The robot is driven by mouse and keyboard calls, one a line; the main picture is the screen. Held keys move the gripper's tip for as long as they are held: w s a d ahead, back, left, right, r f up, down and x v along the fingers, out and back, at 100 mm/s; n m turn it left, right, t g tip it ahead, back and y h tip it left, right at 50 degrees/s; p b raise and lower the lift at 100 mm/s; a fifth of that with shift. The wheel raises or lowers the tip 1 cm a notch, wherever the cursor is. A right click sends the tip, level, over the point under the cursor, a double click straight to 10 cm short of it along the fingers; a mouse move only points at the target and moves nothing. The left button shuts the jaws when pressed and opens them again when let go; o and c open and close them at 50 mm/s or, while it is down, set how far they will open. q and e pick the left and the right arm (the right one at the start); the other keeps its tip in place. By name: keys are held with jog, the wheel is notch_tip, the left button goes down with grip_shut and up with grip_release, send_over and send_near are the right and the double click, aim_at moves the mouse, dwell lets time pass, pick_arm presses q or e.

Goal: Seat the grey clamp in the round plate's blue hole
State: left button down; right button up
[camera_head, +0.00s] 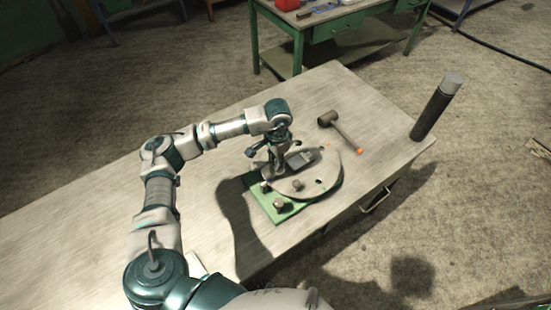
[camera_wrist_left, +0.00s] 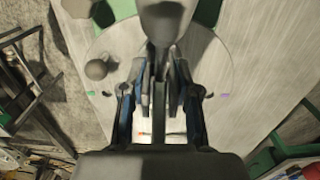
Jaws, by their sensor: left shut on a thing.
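The round plate (camera_head: 325,178) lies on a green base (camera_head: 270,213) on the workbench, and its pale disc shows in the wrist view (camera_wrist_left: 218,62). My left gripper (camera_head: 277,155) is over the plate's far left part, pointing down. In the wrist view its fingers (camera_wrist_left: 163,105) are shut on the grey clamp (camera_wrist_left: 164,25), which stands between them and hides the plate behind it. I cannot make out the blue hole. My right gripper is not in view.
Grey knobs (camera_head: 278,205) stand at the plate's near left side. A dark grey piece (camera_head: 304,158) is on the plate right of the gripper. A mallet (camera_head: 338,128) lies behind the plate. A dark cylinder (camera_head: 435,108) stands at the bench's right corner. The bench's left part is clear.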

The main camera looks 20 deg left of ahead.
pick_arm(q)
jog(key=shift+f+b, duration=1.85)
jog(key=shift+f, duration=0.2)
jog(key=c, duration=1.1)
grip_release()
jog(key=shift+r, duration=0.1)
jog(key=shift+c, duration=0.2)
jog(key=shift+r+p, duration=1.6)
jog(key=shift+r, duration=2.1)
jog(key=o, duration=0.6)
jog(key=shift+c, duration=0.2)
